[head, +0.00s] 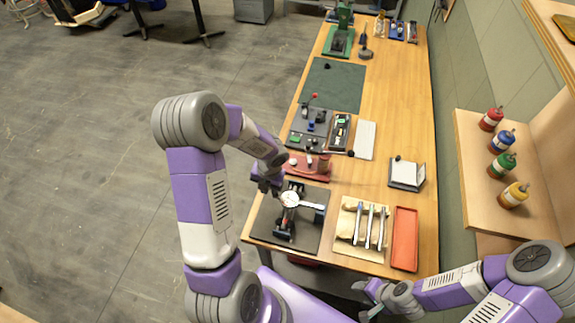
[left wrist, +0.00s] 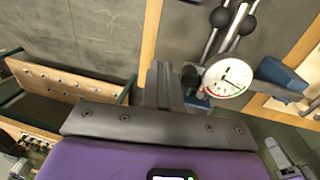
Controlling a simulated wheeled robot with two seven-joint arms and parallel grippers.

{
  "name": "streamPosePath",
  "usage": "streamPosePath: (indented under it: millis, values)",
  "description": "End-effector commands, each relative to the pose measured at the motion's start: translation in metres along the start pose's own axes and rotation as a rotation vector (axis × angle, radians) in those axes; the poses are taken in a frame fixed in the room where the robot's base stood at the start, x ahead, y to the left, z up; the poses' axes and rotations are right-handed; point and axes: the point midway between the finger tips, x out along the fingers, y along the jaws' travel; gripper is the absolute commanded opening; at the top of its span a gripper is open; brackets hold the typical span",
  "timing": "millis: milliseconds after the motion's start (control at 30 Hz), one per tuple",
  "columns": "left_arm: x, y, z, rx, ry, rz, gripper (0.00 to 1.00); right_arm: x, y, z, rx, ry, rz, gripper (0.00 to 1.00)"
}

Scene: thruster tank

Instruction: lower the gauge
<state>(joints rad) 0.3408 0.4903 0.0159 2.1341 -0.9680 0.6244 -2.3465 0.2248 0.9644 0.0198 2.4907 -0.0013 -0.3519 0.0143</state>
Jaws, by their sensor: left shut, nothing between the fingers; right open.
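The gauge (head: 289,199) is a round white dial on a stand above a dark mat (head: 262,226) at the near end of the bench. In the left wrist view the gauge dial (left wrist: 232,82) shows a green and red scale, with a dark knob (left wrist: 190,76) at its left. My left gripper (head: 268,187) is just up and left of the dial in the head view. Its fingers (left wrist: 161,72) are shut and empty, close to the knob; whether they touch it I cannot tell. My right gripper (head: 366,296) is open and empty, beyond the bench's near edge.
A tan tray with metal bars (head: 347,220) and a red tray (head: 404,238) lie right of the mat. A red fixture (head: 308,167) stands just behind it. Colored bottles (head: 502,165) stand on a side shelf.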

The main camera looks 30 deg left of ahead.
Motion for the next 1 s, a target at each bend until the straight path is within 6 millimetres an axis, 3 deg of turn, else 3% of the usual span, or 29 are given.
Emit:
streamPosePath:
  millis: [233, 533, 800, 1000]
  values:
    - [-0.011, 0.001, 0.000, 0.001, 0.000, 0.000, 0.00, -0.011, -0.004, 0.001, 0.000, 0.000, 0.000, 0.50]
    - [-0.047, 0.006, 0.001, 0.005, -0.001, 0.000, 0.00, -0.048, -0.018, 0.002, 0.000, 0.000, 0.000, 0.50]
    - [-0.062, 0.068, 0.002, -0.004, -0.002, 0.001, 0.00, -0.046, -0.017, 0.002, 0.000, 0.000, 0.000, 0.50]
    - [-0.071, 0.093, 0.002, 0.001, -0.002, 0.001, 0.00, -0.048, -0.018, 0.002, 0.000, 0.000, 0.000, 0.50]
